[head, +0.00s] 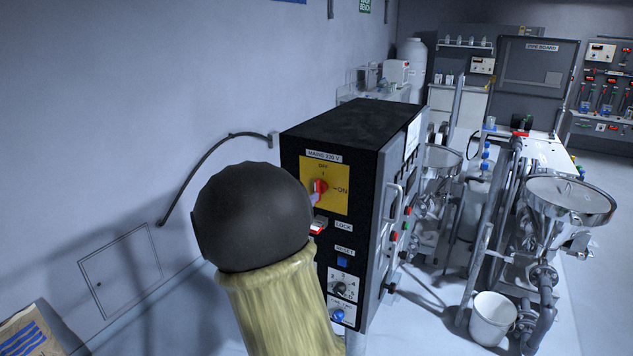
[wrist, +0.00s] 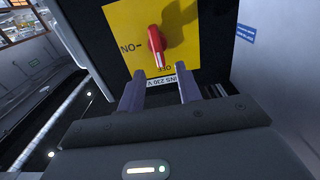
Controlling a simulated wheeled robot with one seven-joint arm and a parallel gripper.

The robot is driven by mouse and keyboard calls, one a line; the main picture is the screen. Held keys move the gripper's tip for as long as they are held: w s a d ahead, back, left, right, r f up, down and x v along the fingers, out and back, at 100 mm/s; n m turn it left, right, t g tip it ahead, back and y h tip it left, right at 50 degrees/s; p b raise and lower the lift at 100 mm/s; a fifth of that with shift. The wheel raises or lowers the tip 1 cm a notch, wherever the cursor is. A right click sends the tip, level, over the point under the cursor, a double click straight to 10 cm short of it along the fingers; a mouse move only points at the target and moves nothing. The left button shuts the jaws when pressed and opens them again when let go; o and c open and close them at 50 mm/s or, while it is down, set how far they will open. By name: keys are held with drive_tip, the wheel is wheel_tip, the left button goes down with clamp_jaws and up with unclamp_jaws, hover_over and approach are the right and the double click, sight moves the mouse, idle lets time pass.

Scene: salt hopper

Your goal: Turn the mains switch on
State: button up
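The mains switch is a red knob (head: 320,186) on a yellow plate (head: 340,201) on the front of a black cabinet. The plate reads OFF at the top and ON at the right. The wrist view shows the plate upside down, with the red knob (wrist: 156,46) lying nearly along the OFF direction. My gripper (wrist: 162,72) is open and empty. Its two fingers are spread, pointing at the plate, with the knob's OFF end between their lines; contact cannot be told. In the head view my arm hides most of the gripper, and one fingertip shows just below the knob.
Below the switch on the cabinet (head: 350,115) are a red lock part (head: 318,226), a blue reset button (head: 342,262) and a rotary selector (head: 339,288). Steel hoppers (head: 570,200) and a white bucket (head: 492,318) stand to the right. A wall is at the left.

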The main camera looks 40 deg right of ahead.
sight(319, 189)
drive_tip(key=p+x, duration=0.2)
drive_tip(key=x, duration=0.5)
drive_tip(key=shift+d, duration=0.1)
drive_tip(key=c, duration=0.7)
